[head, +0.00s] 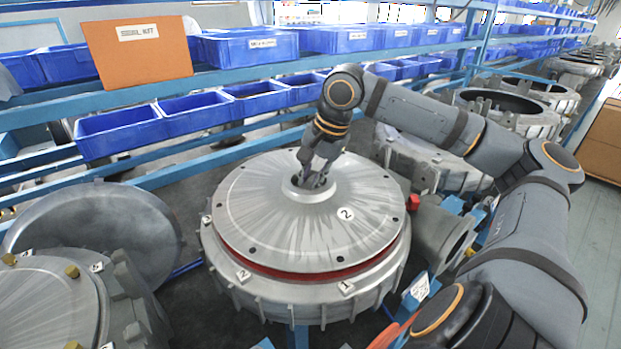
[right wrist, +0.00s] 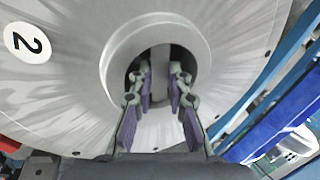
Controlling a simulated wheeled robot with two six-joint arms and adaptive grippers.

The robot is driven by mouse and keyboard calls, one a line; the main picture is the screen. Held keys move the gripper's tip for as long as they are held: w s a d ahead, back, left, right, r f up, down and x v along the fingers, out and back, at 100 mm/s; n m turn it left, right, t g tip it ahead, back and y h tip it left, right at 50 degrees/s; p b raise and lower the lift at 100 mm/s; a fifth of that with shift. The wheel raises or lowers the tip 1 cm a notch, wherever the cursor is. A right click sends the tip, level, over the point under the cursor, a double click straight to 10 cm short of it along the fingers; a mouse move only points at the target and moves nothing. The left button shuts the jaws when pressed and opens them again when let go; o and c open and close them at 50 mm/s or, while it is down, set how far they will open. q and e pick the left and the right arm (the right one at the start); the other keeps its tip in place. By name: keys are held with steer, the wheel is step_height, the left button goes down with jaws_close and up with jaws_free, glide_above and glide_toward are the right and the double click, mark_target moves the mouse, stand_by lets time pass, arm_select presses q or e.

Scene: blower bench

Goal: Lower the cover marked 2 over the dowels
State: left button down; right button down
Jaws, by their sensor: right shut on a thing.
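The cover marked 2 (head: 285,225) is a round grey metal disc with small dark holes near its rim and a central hub. It lies flat or nearly flat over the round ribbed housing (head: 290,298). A red band (head: 268,270) shows between cover and housing along the front; I cannot tell how wide the gap is. The dowels are hidden under the cover. My right gripper (head: 314,181) reaches into the hub and is shut on the cover there. In the right wrist view its fingers (right wrist: 160,88) sit inside the hub opening of the cover (right wrist: 65,85). My left gripper is not in view.
Another housing with brass-coloured knobs (head: 45,305) and a leaning grey disc (head: 100,235) stand at the left. Blue bins (head: 120,133) and an orange seal kit board (head: 140,60) line the shelf behind. Grey castings (head: 445,235) crowd the right side.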

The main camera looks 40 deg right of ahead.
steer(key=shift+f+b, duration=0.65)
steer(key=shift+b, duration=0.05)
stand_by(1.4)
steer(key=c, duration=1.2)
jaws_free()
steer(key=shift+a, duration=0.1)
steer(key=shift+f, duration=0.1)
steer(key=shift+s, duration=0.1)
steer(key=shift+r, duration=0.45)
steer(key=v, duration=1.1)
steer(key=shift+s, duration=0.1)
